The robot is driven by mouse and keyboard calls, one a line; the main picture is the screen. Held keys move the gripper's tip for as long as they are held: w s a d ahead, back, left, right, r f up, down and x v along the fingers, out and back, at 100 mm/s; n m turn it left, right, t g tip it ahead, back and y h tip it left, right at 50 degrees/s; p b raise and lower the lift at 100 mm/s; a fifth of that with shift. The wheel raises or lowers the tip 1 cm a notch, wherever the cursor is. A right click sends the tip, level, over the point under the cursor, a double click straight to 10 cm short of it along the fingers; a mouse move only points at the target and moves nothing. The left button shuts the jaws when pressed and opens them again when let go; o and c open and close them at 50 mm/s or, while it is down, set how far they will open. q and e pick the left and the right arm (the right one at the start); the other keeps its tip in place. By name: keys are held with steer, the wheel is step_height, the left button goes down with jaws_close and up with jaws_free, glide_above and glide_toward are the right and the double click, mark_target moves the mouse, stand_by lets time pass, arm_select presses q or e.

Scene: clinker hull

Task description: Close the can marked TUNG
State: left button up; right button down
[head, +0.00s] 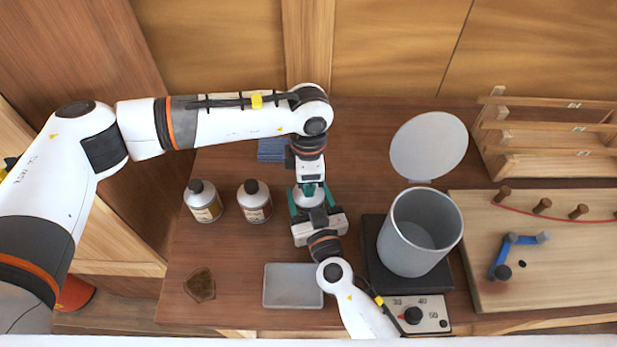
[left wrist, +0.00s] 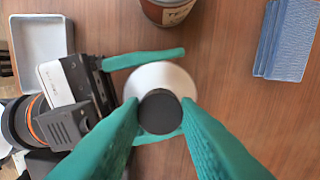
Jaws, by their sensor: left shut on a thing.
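A white-shouldered can (head: 308,198) stands on the bench between my two grippers; its label is hidden. My left gripper (head: 309,186) comes down from above, shut on the black cap (left wrist: 160,112) over the can's top. Whether the cap is fully seated cannot be seen. My right gripper (head: 311,208) reaches in from the front, its teal fingers closed on both sides of the can's body. Two more black-capped cans, the left can (head: 203,202) and the middle can (head: 254,202), stand to the left. The middle can's label shows partly in the left wrist view (left wrist: 172,12), starting with T.
A grey tray (head: 292,286) lies in front, a dark brown patch (head: 200,285) to its left. Blue sheets (head: 272,150) lie behind. To the right are a grey pot (head: 412,250) with raised lid (head: 428,146) on a hot plate, a pegged board (head: 560,270) and a wooden rack (head: 550,137).

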arm_select(q)
steer(key=m, duration=0.4)
steer(key=shift+m, duration=0.4)
steer(key=m, duration=0.3)
steer(key=o, duration=1.1)
steer(key=shift+r, duration=2.25)
steer(key=shift+c, duration=0.3)
